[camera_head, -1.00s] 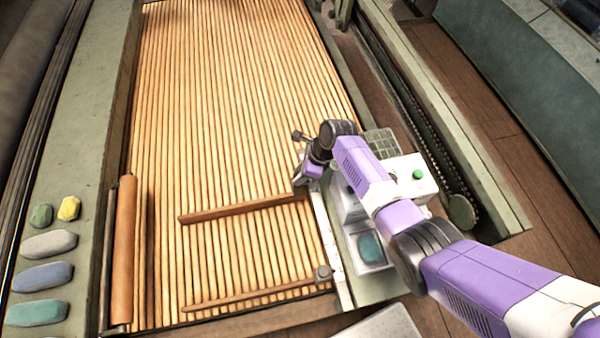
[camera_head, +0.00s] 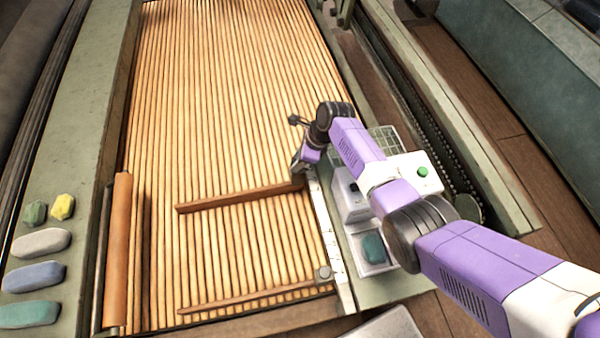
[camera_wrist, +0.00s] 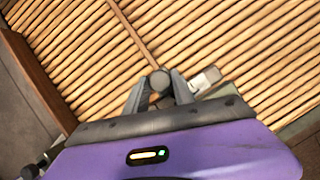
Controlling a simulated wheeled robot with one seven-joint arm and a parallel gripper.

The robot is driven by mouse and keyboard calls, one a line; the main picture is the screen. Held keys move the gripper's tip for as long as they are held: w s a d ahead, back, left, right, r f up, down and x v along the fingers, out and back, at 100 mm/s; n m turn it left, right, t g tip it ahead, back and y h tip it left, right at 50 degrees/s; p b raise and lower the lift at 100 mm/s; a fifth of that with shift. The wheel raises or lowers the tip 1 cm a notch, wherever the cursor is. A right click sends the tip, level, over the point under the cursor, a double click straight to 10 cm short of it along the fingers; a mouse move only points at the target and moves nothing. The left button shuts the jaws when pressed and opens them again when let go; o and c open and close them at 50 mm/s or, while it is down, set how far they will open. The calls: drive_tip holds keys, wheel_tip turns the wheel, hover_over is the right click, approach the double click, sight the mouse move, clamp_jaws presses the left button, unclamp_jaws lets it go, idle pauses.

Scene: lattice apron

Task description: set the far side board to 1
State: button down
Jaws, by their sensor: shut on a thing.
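The far side board (camera_head: 235,199) is a thin brown wooden bar lying across the slatted bed, tilted slightly up to the right. In the wrist view it shows as a narrow strip (camera_wrist: 133,32) running to a round grey knob (camera_wrist: 160,79). My gripper (camera_head: 301,168) is at the board's right end. In the wrist view my gripper (camera_wrist: 159,88) is shut on that knob, one finger on each side. A pale marked scale (camera_head: 326,228) runs along the bed's right edge; its numbers are too small to read. My gripper hides the board's end against the scale.
A second wooden board (camera_head: 250,298) lies nearer, with a grey knob (camera_head: 323,273) at its right. An orange roller (camera_head: 118,250) stands at left. White boxes, one with a green button (camera_head: 422,172), sit right of the scale, below my arm. Coloured stones line the left ledge.

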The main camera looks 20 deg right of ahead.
drive_tip(key=shift+w+d+b, duration=0.3)
drive_tip(key=shift+w+b, duration=0.55)
drive_tip(key=shift+w, duration=0.25)
drive_tip(key=shift+w+d+b, duration=0.25)
drive_tip(key=shift+w+b, duration=0.55)
drive_tip(key=shift+w, duration=0.25)
drive_tip(key=c, duration=1.1)
unclamp_jaws()
drive_tip(key=shift+w, duration=0.1)
drive_tip(key=shift+p+v, duration=0.85)
drive_tip(key=shift+v, duration=3.05)
